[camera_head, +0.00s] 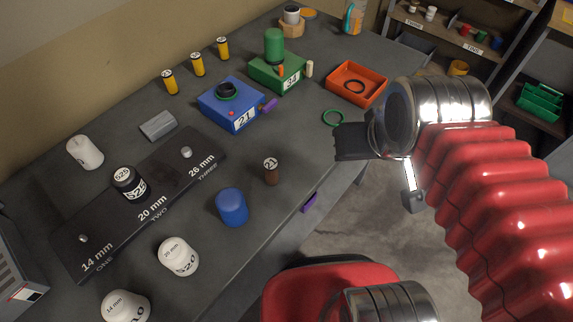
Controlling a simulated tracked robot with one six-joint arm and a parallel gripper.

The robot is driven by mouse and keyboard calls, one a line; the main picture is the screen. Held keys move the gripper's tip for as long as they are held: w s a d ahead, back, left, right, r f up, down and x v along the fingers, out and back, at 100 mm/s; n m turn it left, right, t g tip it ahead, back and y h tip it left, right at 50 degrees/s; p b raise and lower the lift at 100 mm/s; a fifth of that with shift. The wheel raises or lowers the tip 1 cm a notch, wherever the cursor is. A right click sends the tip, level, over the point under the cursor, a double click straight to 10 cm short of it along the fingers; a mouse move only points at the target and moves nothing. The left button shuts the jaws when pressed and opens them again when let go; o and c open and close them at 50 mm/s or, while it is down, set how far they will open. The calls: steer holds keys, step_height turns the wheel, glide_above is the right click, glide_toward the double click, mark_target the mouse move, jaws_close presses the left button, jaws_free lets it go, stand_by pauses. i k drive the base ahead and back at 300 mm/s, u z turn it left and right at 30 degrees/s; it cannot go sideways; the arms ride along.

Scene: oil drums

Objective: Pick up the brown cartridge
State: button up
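The brown cartridge (271,174) stands upright on the dark workbench (215,275), near its front edge. It is small, with a pale top marked with a number. My gripper (381,172) is to the right of the cartridge and apart from it, over the bench's front edge and the floor. Its two fingers are spread, one dark and one lighter, with nothing visible between them.
A blue cylinder (231,207) stands left of the cartridge. Beyond are a black labelled rack (170,185), a blue box (231,104), a green box (277,72) and an orange tray (357,84). A green ring (333,118) lies nearby. A red chair (330,290) stands below.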

mark_target(270, 166)
steer(key=z, duration=0.5)
steer(key=k, duration=1.1)
steer(key=u, duration=1.35)
steer(key=i, duration=1)
